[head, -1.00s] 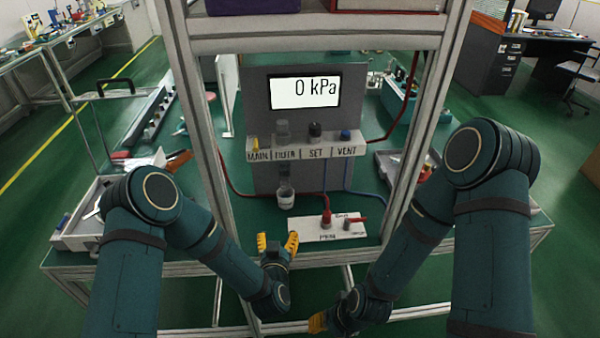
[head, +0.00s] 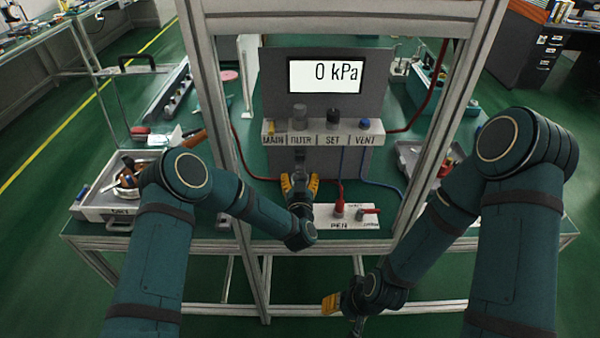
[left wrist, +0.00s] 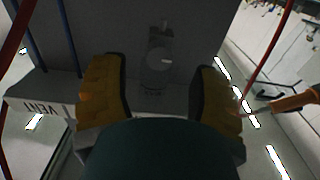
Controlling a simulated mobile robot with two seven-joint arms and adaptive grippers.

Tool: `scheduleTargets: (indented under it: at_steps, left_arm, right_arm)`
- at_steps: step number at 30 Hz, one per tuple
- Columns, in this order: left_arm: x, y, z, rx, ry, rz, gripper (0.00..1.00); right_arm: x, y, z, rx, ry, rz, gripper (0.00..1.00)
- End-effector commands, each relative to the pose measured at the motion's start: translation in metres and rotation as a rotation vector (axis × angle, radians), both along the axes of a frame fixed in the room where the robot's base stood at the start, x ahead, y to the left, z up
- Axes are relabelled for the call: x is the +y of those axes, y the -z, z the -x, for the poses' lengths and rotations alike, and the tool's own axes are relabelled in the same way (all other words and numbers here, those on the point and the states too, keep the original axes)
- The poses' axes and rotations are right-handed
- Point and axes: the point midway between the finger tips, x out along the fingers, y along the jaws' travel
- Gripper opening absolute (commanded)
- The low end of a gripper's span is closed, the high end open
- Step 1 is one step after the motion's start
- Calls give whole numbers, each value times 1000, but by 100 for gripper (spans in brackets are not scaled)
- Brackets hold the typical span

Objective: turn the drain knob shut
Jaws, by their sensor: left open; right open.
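The panel has a label shelf with MAIN, a second label that reads like FILTER, SET and VENT. Under the second label the filter's lower part (head: 299,155) shows as a dim grey shape. My left gripper (head: 299,183) is open just below and in front of it, hiding what lies behind. In the left wrist view the clear filter bowl (left wrist: 158,62) stands between the open yellow fingers, apart from both. A small nub at its end, perhaps the drain knob (left wrist: 164,28), is dim. My right gripper (head: 332,303) is open and empty, low in front of the bench.
The display (head: 326,75) reads 0 kPa. A white plate (head: 335,224) with a red fitting and a red lever lies right of my left gripper. Red and blue hoses run beside the panel. Metal frame posts stand on both sides. Trays (head: 103,213) sit at the sides.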

Motion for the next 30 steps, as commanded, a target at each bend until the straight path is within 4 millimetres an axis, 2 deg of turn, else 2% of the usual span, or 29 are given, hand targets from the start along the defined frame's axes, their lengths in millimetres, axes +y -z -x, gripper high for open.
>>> scheduleTargets:
  at_steps: [6,18,19,21,24,30]
  left_arm:
    - [0,0,-25,-1,0,1,61]
    - [0,0,-32,0,1,0,61]
    - [0,0,-32,0,1,0,56]
    - [0,0,-32,0,1,0,32]
    - [0,0,-32,0,1,0,0]
    - [0,0,-32,-1,1,-4,0]
  right_arm:
    - [0,3,1,2,-2,0,47]
    - [0,3,1,2,-2,0,47]
    - [0,3,1,2,-2,0,47]
    - [0,3,1,2,-2,0,47]
    - [0,3,1,2,-2,0,47]
    - [0,3,1,2,-2,0,47]
